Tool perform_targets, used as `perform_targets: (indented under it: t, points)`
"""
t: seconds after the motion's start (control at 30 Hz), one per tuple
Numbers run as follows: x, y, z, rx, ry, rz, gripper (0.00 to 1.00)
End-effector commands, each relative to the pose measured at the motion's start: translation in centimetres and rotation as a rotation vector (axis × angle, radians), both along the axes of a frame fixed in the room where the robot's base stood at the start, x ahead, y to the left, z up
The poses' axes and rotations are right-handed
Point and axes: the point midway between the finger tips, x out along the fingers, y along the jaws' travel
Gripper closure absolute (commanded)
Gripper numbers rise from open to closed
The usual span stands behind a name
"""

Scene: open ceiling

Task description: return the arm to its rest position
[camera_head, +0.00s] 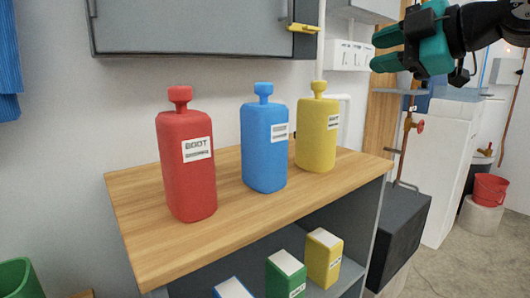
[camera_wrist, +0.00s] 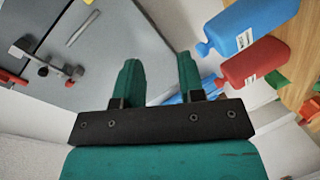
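My gripper (camera_head: 378,51) is at the upper right of the head view, raised above and to the right of the wooden shelf top. In the wrist view its two teal fingers (camera_wrist: 159,75) stand apart with nothing between them. My arm comes in from the upper right edge. Beyond the fingers the wrist view shows a blue bottle (camera_wrist: 249,24) and a red bottle (camera_wrist: 255,62), clear of the gripper. In the head view the red bottle (camera_head: 187,165), blue bottle (camera_head: 264,145) and yellow bottle (camera_head: 317,133) stand upright on the shelf top.
The wooden shelf top (camera_head: 150,240) has a lower shelf holding blue, green (camera_head: 287,274) and yellow (camera_head: 323,257) boxes. A grey wall cabinet (camera_head: 190,25) hangs above. A white cabinet (camera_head: 452,160), a dark box (camera_head: 399,232) and a red bucket (camera_head: 490,190) stand at right.

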Motion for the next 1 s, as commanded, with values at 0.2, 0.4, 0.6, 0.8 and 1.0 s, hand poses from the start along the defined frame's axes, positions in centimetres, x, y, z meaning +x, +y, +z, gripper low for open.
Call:
perform_targets:
  t: [0.2, 0.4, 0.6, 0.8, 1.0]
  points:
    - [-3.5, 3.3, -7.2, 0.114, 0.399, -0.05, 0.64]
    - [-10.5, 5.9, -16.5, 0.189, 0.921, -0.219, 0.64]
    - [-18.8, 5.8, -24.0, 0.179, 1.342, -0.497, 0.64]
    - [-25.4, 4.3, -27.6, 0.128, 1.58, -0.778, 0.64]
    - [-24.9, 4.4, -21.9, 0.138, 1.571, -0.768, 0.64]
